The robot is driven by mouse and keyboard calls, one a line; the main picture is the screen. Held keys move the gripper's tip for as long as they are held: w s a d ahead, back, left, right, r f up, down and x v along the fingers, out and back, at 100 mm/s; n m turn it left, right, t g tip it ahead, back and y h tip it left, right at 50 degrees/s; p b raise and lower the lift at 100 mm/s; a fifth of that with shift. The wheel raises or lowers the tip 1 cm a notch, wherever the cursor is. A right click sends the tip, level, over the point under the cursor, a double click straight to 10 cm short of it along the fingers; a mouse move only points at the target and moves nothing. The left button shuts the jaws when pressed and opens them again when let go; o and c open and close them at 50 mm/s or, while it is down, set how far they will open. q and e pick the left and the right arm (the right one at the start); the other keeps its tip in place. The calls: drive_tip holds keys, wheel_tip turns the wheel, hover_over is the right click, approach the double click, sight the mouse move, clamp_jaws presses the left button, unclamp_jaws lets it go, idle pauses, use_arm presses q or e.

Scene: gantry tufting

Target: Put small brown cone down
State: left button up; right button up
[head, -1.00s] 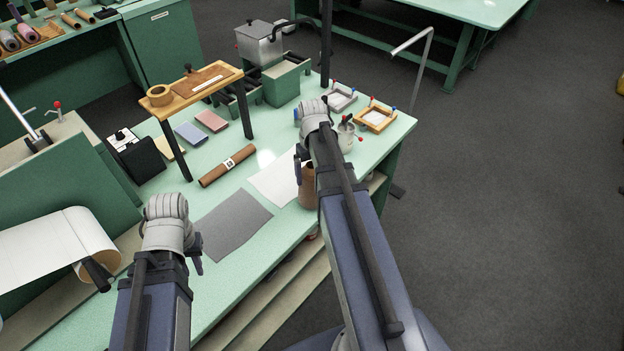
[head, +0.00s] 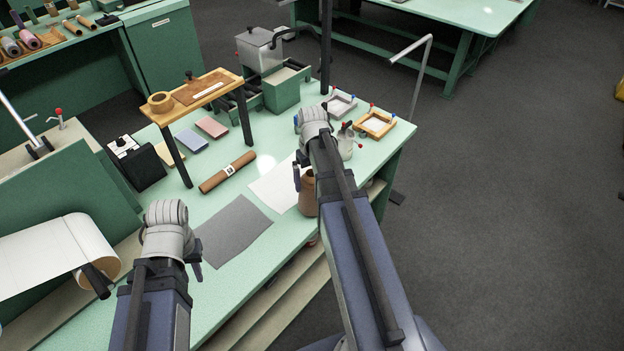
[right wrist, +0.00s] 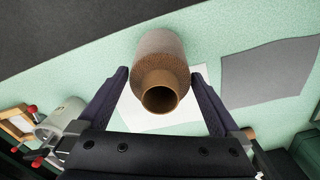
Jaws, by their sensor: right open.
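The small brown cone (head: 308,197) is by the front edge of the green table, beside the white sheet, partly hidden by my right arm. In the right wrist view the cone (right wrist: 161,62) shows its open narrow end towards the camera, between the two dark fingers. My right gripper (right wrist: 160,76) is open around it, with a gap visible at the left finger; contact on the right side is unclear. My left gripper (head: 196,266) hangs near the table's front edge, left of the grey sheet; its fingers are mostly hidden.
A white sheet (head: 270,188) and a grey sheet (head: 232,230) lie on the table (head: 262,265). A brown roll (head: 228,172) lies behind them. A wooden shelf on dark legs (head: 200,90) stands further back. A metal pot (right wrist: 62,118) and wooden frame (head: 376,124) are at the right.

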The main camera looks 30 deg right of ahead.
wheel_tip(320, 180, up, 12)
drive_tip(key=p, duration=1.1)
drive_tip(key=shift+f, duration=0.2)
drive_tip(key=s+a+n, duration=0.1)
drive_tip(key=s+a, duration=0.3)
drive_tip(key=a, duration=0.5)
drive_tip(key=s+a+n, duration=0.2)
drive_tip(key=s+a, duration=0.2)
drive_tip(key=a, duration=0.5)
drive_tip(key=s+a+n+h, duration=0.1)
drive_tip(key=s+a, duration=0.3)
drive_tip(key=a, duration=0.5)
drive_tip(key=shift+s+a, duration=0.15)
drive_tip(key=shift+a, duration=0.2)
